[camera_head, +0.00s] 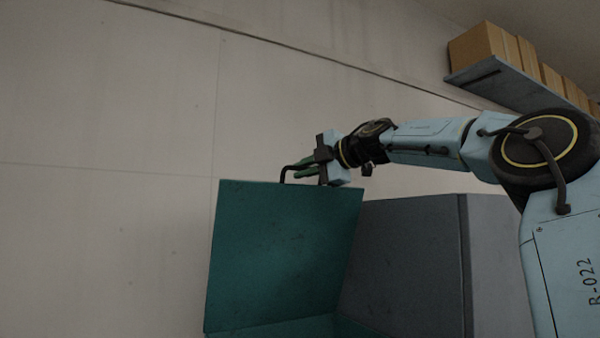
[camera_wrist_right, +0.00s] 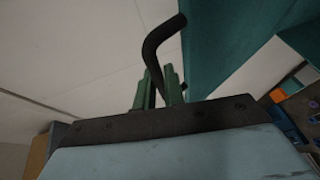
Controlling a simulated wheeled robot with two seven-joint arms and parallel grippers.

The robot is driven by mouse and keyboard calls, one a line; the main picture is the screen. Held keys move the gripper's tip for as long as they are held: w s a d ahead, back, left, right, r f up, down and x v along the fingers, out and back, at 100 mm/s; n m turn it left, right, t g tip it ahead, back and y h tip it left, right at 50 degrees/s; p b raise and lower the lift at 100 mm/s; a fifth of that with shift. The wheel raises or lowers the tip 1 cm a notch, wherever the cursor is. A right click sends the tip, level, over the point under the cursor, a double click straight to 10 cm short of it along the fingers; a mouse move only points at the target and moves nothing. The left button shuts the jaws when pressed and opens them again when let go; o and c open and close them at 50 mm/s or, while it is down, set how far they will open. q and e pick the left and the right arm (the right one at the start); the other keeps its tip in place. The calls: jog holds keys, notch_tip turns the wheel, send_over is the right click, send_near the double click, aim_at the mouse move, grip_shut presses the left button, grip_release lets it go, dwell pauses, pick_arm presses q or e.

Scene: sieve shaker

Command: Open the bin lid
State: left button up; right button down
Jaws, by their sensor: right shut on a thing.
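The bin lid (camera_head: 285,255) is a teal panel that stands raised and steep in the head view. Its black bent handle (camera_head: 286,174) sticks out at the top edge. My right gripper (camera_head: 304,170) is at that top edge with its green fingers shut on the handle. In the right wrist view the handle (camera_wrist_right: 160,40) rises from between the fingers (camera_wrist_right: 158,92), and the lid (camera_wrist_right: 215,45) is a teal surface beside them. A teal part of the bin (camera_head: 285,328) shows below the lid; most of the bin is cut off. My left gripper is not in view.
A grey panelled box (camera_head: 405,255) stands directly right of the lid. A shelf (camera_head: 500,78) with several cardboard boxes (camera_head: 483,45) hangs on the upper right wall. The pale wall (camera_head: 110,170) left of the lid is bare.

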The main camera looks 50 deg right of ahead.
jog(key=shift+w+d, duration=0.15)
jog(key=shift+w, duration=0.2)
jog(key=c, duration=1.5)
grip_release()
jog(key=shift+s, duration=0.1)
jog(key=s+r+b, duration=0.3)
jog(key=s, duration=1)
